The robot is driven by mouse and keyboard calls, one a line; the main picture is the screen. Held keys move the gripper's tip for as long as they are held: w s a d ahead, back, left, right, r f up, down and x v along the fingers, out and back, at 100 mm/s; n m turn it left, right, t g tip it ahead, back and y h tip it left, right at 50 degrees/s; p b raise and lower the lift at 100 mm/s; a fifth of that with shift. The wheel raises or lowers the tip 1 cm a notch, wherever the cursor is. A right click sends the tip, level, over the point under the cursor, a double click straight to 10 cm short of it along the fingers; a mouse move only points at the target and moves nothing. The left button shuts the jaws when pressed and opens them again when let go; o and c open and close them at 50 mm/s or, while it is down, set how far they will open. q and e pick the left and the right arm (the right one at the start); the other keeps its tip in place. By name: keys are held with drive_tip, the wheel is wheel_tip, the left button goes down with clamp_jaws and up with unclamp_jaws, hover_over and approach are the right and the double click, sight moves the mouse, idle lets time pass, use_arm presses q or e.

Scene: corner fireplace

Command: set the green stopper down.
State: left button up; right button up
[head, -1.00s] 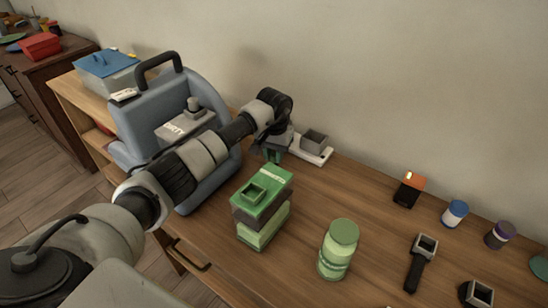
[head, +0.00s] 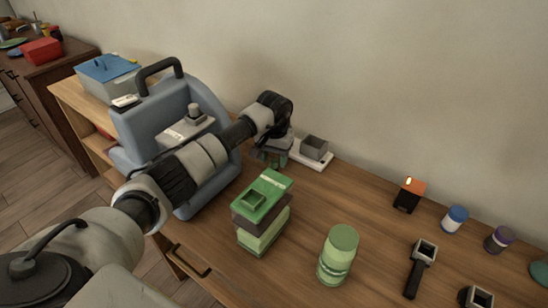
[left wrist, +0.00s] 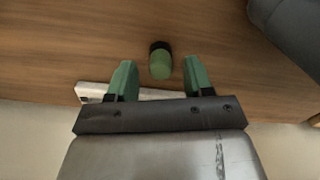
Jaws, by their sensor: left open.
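My left gripper (head: 273,158) is open near the wall, low over the wooden table, beside the grey socket on a white base. In the left wrist view its two green fingers (left wrist: 159,66) are spread apart. The green stopper (left wrist: 160,63), with a dark end, shows between the fingertips against the wood. A gap shows on each side, so the fingers do not grip it. It seems to rest on the table. In the head view I cannot make out the stopper behind the gripper. My right gripper is not in view.
A green box (head: 262,212) and a green jar (head: 338,254) stand in front. A blue case (head: 150,128) is close on the left of the arm. The grey socket (head: 315,147) is just right of the gripper. Small items line the right side. Wood between is clear.

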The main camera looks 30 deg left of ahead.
sight(274, 161)
use_arm(q)
wheel_tip(274, 161, up, 11)
drive_tip(key=p, duration=0.5)
drive_tip(key=shift+r, duration=0.15)
idle(1.1)
